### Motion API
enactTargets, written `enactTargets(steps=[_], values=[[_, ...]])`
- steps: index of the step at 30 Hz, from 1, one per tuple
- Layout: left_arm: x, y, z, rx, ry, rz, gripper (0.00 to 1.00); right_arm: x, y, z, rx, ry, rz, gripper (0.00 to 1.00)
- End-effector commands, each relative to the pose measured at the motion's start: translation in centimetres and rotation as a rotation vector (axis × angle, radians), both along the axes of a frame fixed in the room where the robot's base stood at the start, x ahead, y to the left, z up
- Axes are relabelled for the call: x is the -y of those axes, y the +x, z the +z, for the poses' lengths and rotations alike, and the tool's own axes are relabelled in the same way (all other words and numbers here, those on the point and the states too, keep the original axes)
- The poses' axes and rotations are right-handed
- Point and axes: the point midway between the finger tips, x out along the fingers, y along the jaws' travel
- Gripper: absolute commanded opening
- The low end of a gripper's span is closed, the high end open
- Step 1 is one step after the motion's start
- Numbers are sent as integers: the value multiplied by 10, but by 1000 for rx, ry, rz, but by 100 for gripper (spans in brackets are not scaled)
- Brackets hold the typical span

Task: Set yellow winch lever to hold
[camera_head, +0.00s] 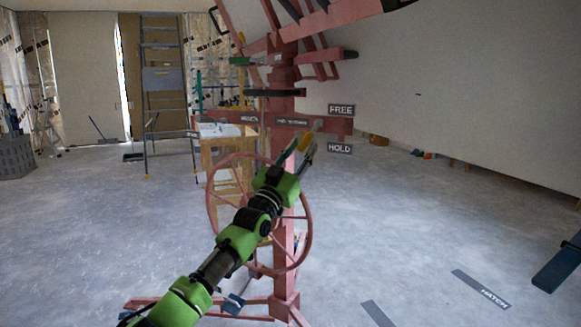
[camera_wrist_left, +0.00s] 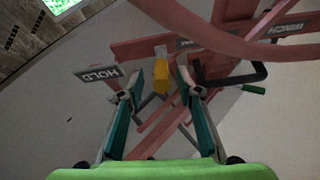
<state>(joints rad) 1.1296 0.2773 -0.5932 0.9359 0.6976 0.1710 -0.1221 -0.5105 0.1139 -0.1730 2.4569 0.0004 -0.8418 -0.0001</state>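The yellow winch lever (camera_head: 304,143) is on the red lift's crossbar, left of the FREE sign (camera_head: 341,109) and the HOLD sign (camera_head: 340,148). My left gripper (camera_head: 301,158) reaches up to it in front of the red mast. In the left wrist view, the lever's yellow grip (camera_wrist_left: 161,75) shows between the tips of the open left gripper (camera_wrist_left: 156,88). The fingers stand apart on either side; I cannot tell if either touches it. The HOLD sign (camera_wrist_left: 101,73) is left of the fingers there. My right gripper is not in view.
The red hand wheel (camera_head: 212,190) is beside and behind my left arm. The red mast (camera_head: 284,245) stands on floor legs. A ladder (camera_head: 163,85) and a wooden worktable (camera_head: 213,150) stand behind. Grey floor is open on both sides; a HATCH label (camera_head: 481,288) is at right.

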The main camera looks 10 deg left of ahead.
Motion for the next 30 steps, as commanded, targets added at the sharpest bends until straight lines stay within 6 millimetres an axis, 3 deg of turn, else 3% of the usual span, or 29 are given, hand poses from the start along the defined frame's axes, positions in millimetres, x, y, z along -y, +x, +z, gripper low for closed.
enactTargets(steps=[18,30], values=[[-24,-79,-45,-2,2,2,32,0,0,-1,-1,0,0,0],[-29,-95,-53,-2,4,2,32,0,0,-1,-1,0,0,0]])
